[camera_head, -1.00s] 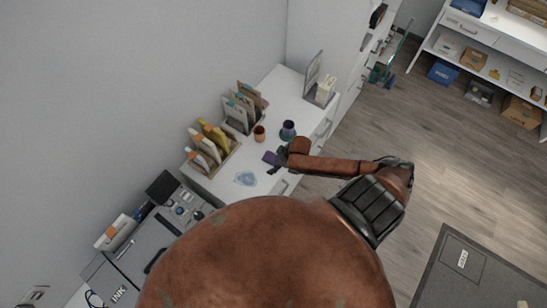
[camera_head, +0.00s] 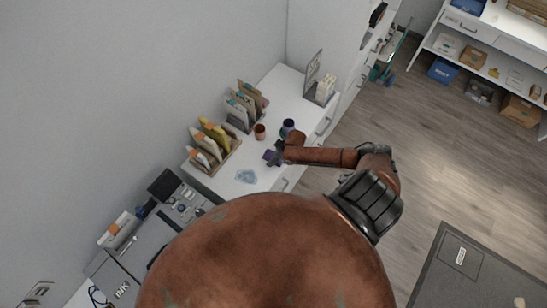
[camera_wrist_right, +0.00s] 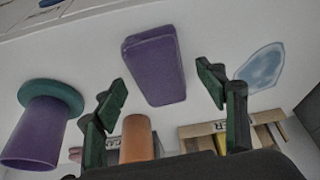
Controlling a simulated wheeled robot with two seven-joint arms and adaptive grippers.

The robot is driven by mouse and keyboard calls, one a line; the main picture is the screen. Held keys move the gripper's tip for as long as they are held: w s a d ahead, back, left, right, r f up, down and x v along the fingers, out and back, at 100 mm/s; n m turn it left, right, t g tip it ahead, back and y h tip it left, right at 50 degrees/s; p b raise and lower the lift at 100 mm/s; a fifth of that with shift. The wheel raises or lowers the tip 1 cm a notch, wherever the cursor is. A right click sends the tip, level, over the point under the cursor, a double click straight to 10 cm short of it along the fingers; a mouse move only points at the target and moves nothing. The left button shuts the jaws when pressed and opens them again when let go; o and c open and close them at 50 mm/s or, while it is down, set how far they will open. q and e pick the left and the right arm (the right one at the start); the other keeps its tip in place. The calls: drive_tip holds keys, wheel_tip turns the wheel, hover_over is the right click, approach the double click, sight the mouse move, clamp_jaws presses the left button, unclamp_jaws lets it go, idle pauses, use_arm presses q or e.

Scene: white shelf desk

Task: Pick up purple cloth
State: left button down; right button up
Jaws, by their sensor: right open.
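The purple cloth (camera_head: 268,155) lies on the white desk as a small folded block. In the right wrist view the cloth (camera_wrist_right: 155,68) shows between the two spread fingers, apart from both. My right gripper (camera_head: 276,158) is open at the cloth, and its fingers also show in the wrist view (camera_wrist_right: 164,86). The gripper partly hides the cloth in the head view. My left gripper is not in view.
A pale blue flat item (camera_head: 246,177) lies on the other side. File holders (camera_head: 212,145) line the wall side.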

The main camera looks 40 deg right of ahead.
sight(272, 155)
drive_tip(key=c, duration=1.2)
drive_tip(key=shift+c, duration=0.2)
drive_tip(key=shift+r, duration=0.45)
wheel_tip(272, 155, up, 2)
drive_tip(key=shift+r, duration=0.2)
drive_tip(key=s+r, duration=0.2)
drive_tip(key=s+a+r, duration=0.1)
drive_tip(key=s+r, duration=0.1)
drive_tip(key=r, duration=0.1)
drive_tip(key=shift+s, duration=0.3)
drive_tip(key=s+a+r, duration=0.1)
drive_tip(key=s+r, duration=0.1)
drive_tip(key=s, duration=0.2)
drive_tip(key=s+a+r+b, duration=0.1)
drive_tip(key=s+r, duration=0.1)
drive_tip(key=s, duration=0.3)
drive_tip(key=shift+a+r, duration=0.25)
drive_tip(key=shift+r, duration=0.05)
